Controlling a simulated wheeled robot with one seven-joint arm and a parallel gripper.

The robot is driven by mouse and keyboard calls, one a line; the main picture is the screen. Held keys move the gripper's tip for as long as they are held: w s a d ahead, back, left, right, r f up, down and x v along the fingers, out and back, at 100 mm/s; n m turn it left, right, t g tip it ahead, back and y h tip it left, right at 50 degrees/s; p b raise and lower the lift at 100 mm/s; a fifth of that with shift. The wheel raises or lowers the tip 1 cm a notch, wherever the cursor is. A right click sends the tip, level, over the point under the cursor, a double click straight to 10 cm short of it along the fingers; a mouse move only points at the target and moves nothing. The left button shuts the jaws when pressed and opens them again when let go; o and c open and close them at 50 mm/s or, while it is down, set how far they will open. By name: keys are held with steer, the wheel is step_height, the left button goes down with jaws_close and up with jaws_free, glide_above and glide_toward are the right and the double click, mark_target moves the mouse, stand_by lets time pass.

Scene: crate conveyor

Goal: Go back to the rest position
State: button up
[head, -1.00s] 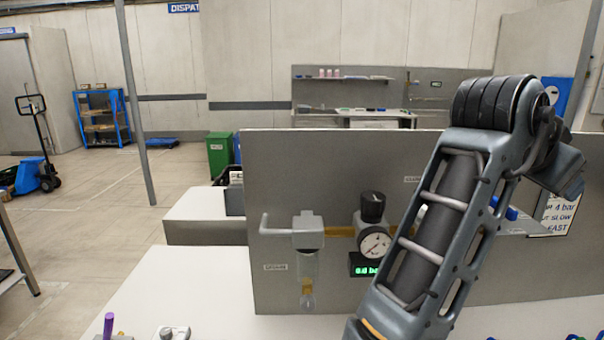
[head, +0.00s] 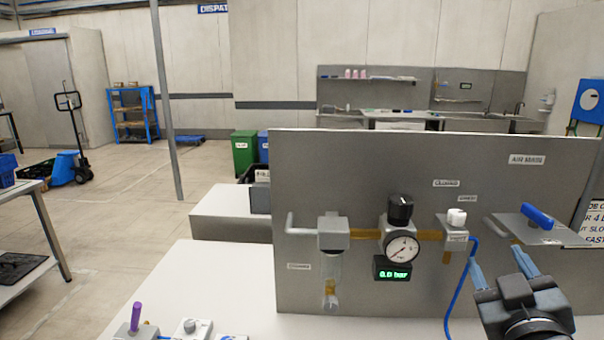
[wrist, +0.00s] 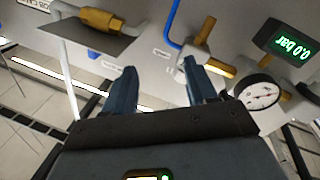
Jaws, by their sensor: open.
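My gripper (head: 500,268) is at the lower right of the head view, in front of the grey air panel (head: 350,165). Its two blue-grey fingers are apart with nothing between them. In the wrist view the open fingers (wrist: 163,88) point at the panel's fittings. The panel carries a gauge (head: 402,248), a black knob (head: 400,208), a green display (head: 392,269) that seems to read 0.0 bar, a white-topped valve (head: 457,217) and a blue lever (head: 537,216). The gauge also shows in the wrist view (wrist: 258,94).
A white bench (head: 215,280) lies below the panel, with a purple-handled lever (head: 136,318) at its front left. A blue hose (head: 459,290) hangs near my gripper. A post (head: 167,100) stands behind at left. Open floor (head: 120,215) lies left of the bench.

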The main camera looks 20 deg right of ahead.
steer(key=s+a+f+n+y, duration=0.4)
steer(key=s+a+f+y, duration=0.4)
steer(key=s+a+f, duration=0.4)
steer(key=s+a+m+y, duration=0.1)
steer(key=s+a, duration=0.2)
steer(key=s, duration=0.5)
steer(key=s+a+m+y, duration=0.1)
steer(key=s+a, duration=0.3)
steer(key=s, duration=0.4)
steer(key=shift+s+m+g, duration=0.3)
steer(key=shift+s+m, duration=0.05)
steer(key=shift+m, duration=0.15)
